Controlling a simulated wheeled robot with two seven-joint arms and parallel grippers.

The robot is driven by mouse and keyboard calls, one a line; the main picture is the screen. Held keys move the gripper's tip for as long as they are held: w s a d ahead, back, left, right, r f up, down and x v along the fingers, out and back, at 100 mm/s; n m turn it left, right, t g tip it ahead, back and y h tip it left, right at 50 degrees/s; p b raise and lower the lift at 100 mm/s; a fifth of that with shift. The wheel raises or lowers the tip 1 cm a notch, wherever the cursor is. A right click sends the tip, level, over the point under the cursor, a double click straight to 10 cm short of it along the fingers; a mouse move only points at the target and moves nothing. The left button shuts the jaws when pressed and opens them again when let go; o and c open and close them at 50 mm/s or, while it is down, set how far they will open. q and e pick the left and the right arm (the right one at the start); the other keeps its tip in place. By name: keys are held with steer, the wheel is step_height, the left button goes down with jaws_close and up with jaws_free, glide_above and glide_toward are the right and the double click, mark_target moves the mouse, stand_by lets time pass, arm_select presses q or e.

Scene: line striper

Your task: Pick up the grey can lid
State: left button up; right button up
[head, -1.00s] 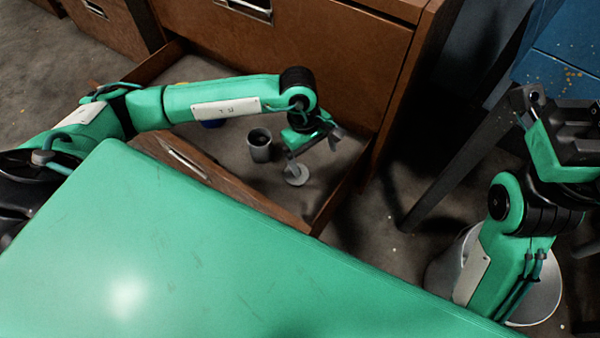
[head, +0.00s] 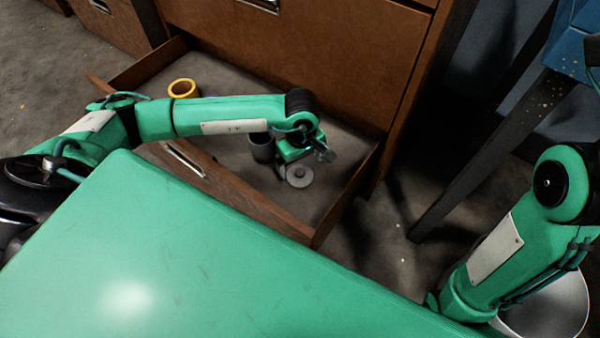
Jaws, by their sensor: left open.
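The grey can lid (head: 300,177) is a round disc with a small raised centre. It lies flat on the floor of the open wooden drawer (head: 222,183). My left gripper (head: 305,164) is over the drawer, just above and behind the lid in the head view. Its jaws are open, and one finger shows close to the lid's left edge. I cannot tell whether it touches the lid. My right gripper is outside the frame; only its arm shows at the right.
A dark grey can (head: 262,148) stands just left of the lid, partly behind my left arm. A yellow ring-shaped object (head: 182,88) is at the back left of the drawer. The wooden cabinet (head: 310,50) rises behind. A whitish bucket (head: 550,305) stands at lower right.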

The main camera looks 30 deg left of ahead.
mark_target(300, 171)
arm_select(q)
step_height(300, 171, down, 4)
steer(key=shift+s+a+f+b, duration=0.1)
steer(key=shift+b, duration=1.1)
steer(key=c, duration=1)
